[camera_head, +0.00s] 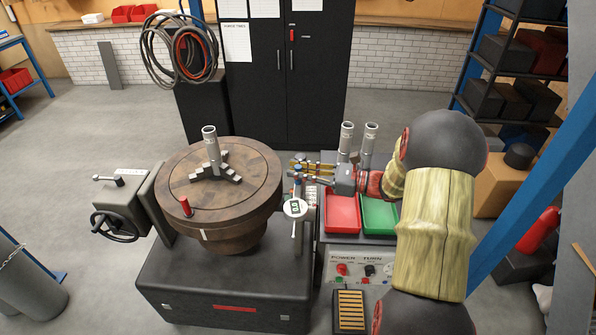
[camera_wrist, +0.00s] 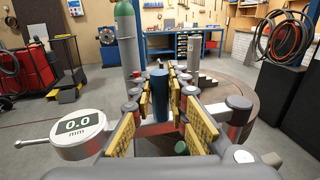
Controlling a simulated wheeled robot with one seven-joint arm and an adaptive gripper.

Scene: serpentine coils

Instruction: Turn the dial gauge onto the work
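The dial gauge (camera_head: 295,208) is a round white dial with a digital face, beside the right edge of the brown rotary table (camera_head: 240,160). In the wrist view its dial (camera_wrist: 76,128) reads 0.0 mm, and its thin stylus points left. A blue upright post (camera_wrist: 160,95) stands by the gauge. The work appears to be a grey upright tube (camera_head: 210,145) among the jaws on the table. My gripper (camera_wrist: 163,95) reaches in from the right, its yellow-padded fingers apart on either side of the blue post. Whether the pads touch the post is unclear.
A red tray (camera_head: 342,212) and a green tray (camera_head: 380,215) lie right of the gauge, above a panel with buttons (camera_head: 360,268). Two grey tubes (camera_head: 346,140) stand behind the trays. A handwheel (camera_head: 115,226) is left of the table.

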